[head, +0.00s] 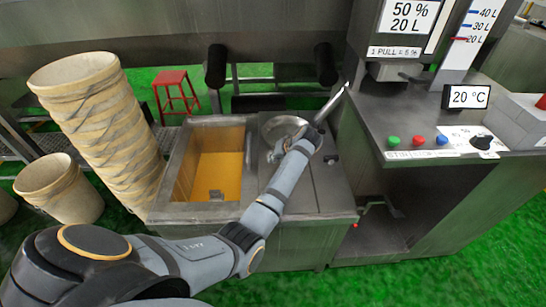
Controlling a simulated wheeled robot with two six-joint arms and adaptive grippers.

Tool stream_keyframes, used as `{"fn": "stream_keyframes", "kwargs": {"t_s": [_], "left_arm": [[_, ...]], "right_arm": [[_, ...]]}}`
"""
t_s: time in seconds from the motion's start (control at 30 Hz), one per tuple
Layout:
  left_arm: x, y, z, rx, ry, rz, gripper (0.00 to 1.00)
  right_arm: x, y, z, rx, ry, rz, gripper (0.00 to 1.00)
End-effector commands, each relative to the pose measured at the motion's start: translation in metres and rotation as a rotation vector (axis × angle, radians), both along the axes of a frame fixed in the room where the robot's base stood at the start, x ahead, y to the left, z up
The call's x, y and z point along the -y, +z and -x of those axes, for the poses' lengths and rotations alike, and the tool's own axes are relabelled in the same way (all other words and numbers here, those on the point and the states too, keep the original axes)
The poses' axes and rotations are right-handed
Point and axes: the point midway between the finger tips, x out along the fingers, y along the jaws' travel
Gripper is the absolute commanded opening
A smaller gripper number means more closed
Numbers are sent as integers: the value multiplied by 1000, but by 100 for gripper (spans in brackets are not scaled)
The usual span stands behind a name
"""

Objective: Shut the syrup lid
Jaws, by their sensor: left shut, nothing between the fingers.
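The syrup tank (182,180) is an open rectangular metal well with orange-yellow syrup (218,165) showing inside. A flat metal panel (293,185) lies to the right of the opening, with a short upright bar at its left edge. I cannot tell whether this panel is the lid. My left gripper (308,134) is beyond the panel, right of the opening, next to a round metal bowl or well (280,126). It is shut and empty. A silver rod (334,102) rises up-right from beside it; I cannot tell if they touch. My right gripper is out of view.
Stacked tan buckets (105,125) and a single bucket (60,188) stand left of the tank. A machine with coloured buttons (415,140) and a 20 °C display (468,97) stands at right. A red stool (175,92) is behind.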

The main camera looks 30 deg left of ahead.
Motion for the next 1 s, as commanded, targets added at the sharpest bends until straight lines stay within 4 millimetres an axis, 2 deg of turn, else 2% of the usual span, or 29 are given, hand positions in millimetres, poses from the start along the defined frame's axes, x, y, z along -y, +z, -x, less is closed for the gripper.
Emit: {"fn": "stream_keyframes", "kwargs": {"t_s": [0.27, 0.4, 0.53, 1.0], "left_arm": [[-35, -49, -11, -2, 2, -2, 0], [-57, -44, -2, 0, 2, -2, 0], [-67, -45, 2, 0, 0, 0, 0], [-71, -45, 4, 0, 0, 0, 0]], "right_arm": [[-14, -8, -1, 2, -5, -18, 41], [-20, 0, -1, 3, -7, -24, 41], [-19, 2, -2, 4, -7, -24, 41], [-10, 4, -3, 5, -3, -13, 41]]}}
